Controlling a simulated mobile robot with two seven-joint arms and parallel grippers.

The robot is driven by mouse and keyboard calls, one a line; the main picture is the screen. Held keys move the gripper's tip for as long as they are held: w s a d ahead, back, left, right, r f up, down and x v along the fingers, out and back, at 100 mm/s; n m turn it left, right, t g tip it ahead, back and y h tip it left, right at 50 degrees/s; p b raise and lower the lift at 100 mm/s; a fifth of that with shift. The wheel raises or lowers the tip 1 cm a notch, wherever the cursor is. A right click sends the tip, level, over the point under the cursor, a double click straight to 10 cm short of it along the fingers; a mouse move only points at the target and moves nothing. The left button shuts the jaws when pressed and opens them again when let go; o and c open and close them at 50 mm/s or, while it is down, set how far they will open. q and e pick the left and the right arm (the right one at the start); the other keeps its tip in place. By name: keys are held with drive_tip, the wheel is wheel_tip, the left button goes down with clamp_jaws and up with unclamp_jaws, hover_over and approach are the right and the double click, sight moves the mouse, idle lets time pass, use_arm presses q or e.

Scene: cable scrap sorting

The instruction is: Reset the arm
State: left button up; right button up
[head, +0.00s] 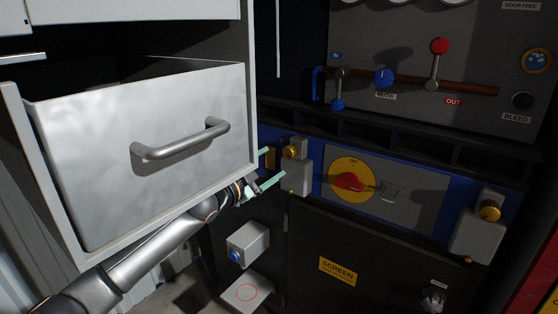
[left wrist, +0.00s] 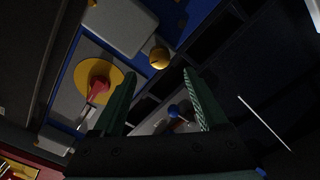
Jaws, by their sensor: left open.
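My left arm (head: 160,250) comes in from the lower left of the head view, passing below the pulled-out drawer. My left gripper (head: 274,164) is at the drawer's lower right corner. Its two green fingers are apart with nothing visible between them, and the drawer hides part of the hand. In the left wrist view the open fingers (left wrist: 160,76) point toward the dark panel. A yellow disc with a red rotary switch (left wrist: 98,86) is left of the fingers, and a brass knob (left wrist: 159,57) shows between and beyond them. My right gripper is not in view.
The light grey drawer (head: 90,150) with its bar handle (head: 182,140) stands open just above my left arm. The panel carries the rotary switch (head: 348,181), levers (head: 436,62) and a brass-knobbed block (head: 296,176) close to the fingers. A small grey box (head: 248,243) is below.

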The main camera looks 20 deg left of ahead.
use_arm(q)
drive_tip(key=s+d+f+n+g+p, duration=0.1)
drive_tip(key=s+d+f, duration=0.1)
drive_tip(key=s+f, duration=0.45)
drive_tip(key=s+d+f+n+g, duration=0.1)
drive_tip(key=s+d+f+n, duration=0.15)
drive_tip(key=f, duration=0.65)
drive_tip(key=s+d+f+n+g+p, duration=0.1)
drive_tip(key=s+d+f+g, duration=0.15)
drive_tip(key=s+f, duration=0.45)
drive_tip(key=s+a+f+n+g+y, duration=0.1)
drive_tip(key=s+f+n, duration=0.1)
drive_tip(key=s+f, duration=0.3)
drive_tip(key=s+a+f+n+g+y+p, duration=0.1)
drive_tip(key=s+f, duration=0.4)
drive_tip(key=s, duration=0.6)
drive_tip(key=s+a+f+n+g+y, duration=0.1)
drive_tip(key=s+f+n, duration=0.2)
drive_tip(key=s, duration=0.6)
wheel_tip(320, 180, down, 2)
drive_tip(key=shift+f+y, duration=0.1)
drive_tip(key=shift+y, duration=0.3)
drive_tip(key=shift+d+n, duration=0.1)
drive_tip(key=shift+n, duration=0.15)
